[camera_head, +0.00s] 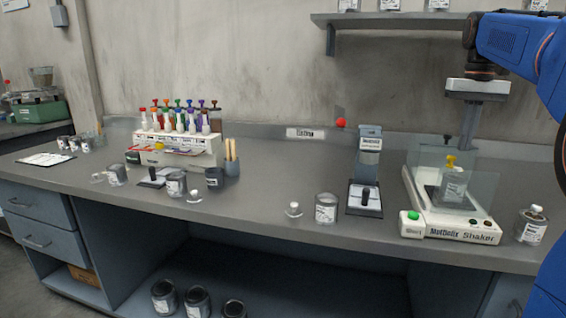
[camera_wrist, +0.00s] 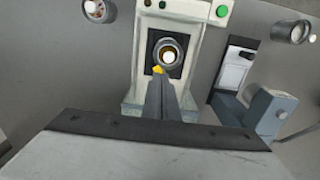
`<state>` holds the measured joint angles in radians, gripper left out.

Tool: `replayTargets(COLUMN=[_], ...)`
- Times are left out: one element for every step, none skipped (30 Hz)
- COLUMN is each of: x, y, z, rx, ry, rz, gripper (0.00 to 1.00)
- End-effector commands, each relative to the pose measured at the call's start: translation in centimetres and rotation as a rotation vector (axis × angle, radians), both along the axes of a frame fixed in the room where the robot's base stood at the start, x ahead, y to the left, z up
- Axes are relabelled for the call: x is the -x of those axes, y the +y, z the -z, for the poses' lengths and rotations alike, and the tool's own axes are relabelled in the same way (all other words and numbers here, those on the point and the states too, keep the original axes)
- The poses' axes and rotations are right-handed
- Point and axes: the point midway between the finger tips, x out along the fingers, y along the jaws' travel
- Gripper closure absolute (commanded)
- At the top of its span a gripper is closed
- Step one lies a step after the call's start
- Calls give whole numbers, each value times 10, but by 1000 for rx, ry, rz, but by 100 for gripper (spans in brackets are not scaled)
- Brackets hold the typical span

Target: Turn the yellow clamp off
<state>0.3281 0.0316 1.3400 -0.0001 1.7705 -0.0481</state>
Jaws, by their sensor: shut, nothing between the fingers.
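The yellow clamp (camera_head: 450,162) sits on top of a can (camera_head: 453,186) on the paint shaker (camera_head: 466,232), at the right of the bench in the head view. In the wrist view, a small part of the yellow clamp (camera_wrist: 158,70) shows just beyond my fingertips, beside the can (camera_wrist: 170,54). My gripper (camera_head: 466,148) points down over the shaker, shut and empty. In the wrist view its fingers (camera_wrist: 160,79) lie together and cover part of the clamp. I cannot tell whether they touch it.
Clear panels (camera_head: 475,190) stand around the can on the shaker. A green button (camera_head: 412,216) is at its front left. A grey device (camera_head: 370,150) with a red ball lever stands to the left, a labelled can (camera_head: 531,226) to the right. The bench between is mostly clear.

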Motion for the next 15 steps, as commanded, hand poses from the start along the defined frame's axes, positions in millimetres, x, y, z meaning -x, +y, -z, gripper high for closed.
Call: replayTargets(x=[0,-1,0,0,0,0,0,0,0,0,0,0,0,0,0], y=[0,0,0,0,0,0,0,0,0,0,0,0,0,0,0], z=[-5,-8,-12,-14,-17,-20,-21,-22,-23,-24,-24,-24,-24,-24,-24], rx=[1,1,1,0,1,1,1,1,0,0,0,0,0,0,0], ry=[-2,-2,-2,-1,-2,-2,-2,-2,-1,-1,-1,-1,-1,-1,-1], rz=[0,0,0,0,0,0,0,0,0,0,0,0,0,0,0], gripper=[100,100,100,100,100,100,100,100,100,100,100,100,100,100,100])
